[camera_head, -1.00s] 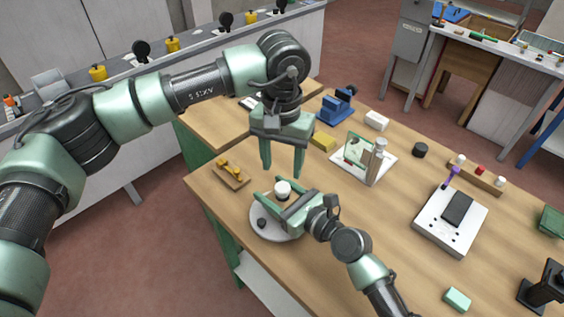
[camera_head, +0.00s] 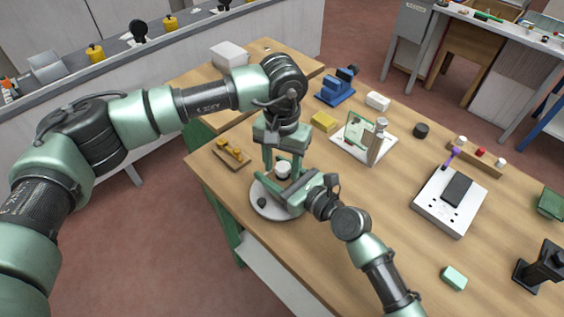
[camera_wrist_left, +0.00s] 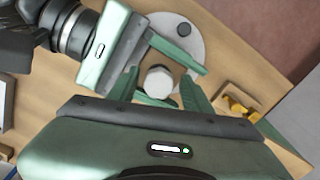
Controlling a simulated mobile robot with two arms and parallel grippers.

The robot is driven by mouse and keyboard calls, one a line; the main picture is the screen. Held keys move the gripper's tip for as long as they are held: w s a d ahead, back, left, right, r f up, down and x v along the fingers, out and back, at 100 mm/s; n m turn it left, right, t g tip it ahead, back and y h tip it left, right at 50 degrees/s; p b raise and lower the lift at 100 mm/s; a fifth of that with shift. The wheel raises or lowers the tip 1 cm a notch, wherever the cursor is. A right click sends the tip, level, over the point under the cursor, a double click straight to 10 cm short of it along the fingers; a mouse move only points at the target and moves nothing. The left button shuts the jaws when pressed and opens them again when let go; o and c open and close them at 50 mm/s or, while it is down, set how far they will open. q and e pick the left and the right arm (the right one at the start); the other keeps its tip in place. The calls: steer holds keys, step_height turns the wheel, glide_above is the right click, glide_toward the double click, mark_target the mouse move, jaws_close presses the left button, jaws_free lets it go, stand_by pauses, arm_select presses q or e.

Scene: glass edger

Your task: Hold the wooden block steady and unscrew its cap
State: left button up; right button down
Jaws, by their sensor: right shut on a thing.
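The white round cap (camera_head: 283,171) sits on top of the wooden block; the block (camera_wrist_left: 177,70) is mostly hidden, with a brown bit showing beside the cap in the left wrist view. They stand over a round light-grey plate (camera_head: 273,212) with a dark knob. My right gripper (camera_head: 287,187) comes in from the lower right and is shut on the block's sides. My left gripper (camera_head: 282,173) points down from above, open, with one finger on each side of the cap. The left wrist view shows the cap (camera_wrist_left: 158,81) between its fingers, with gaps.
A small wooden tray with yellow pieces (camera_head: 232,153) lies left of the plate. A yellow block (camera_head: 324,122), a blue device (camera_head: 336,88) and a white-based stand with a glass pane (camera_head: 362,138) are behind. A white device (camera_head: 449,203) is at right. The table front centre is clear.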

arm_select(q)
jaws_close()
steer(key=n, duration=0.6)
steer(key=shift+n, duration=0.4)
arm_select(e)
steer(key=shift+d, duration=0.1)
arm_select(q)
steer(key=shift+o, duration=1.3)
jaws_free()
steer(key=shift+d, duration=0.2)
arm_select(e)
steer(key=shift+s+a, duration=0.15)
steer(key=shift+a, duration=0.1)
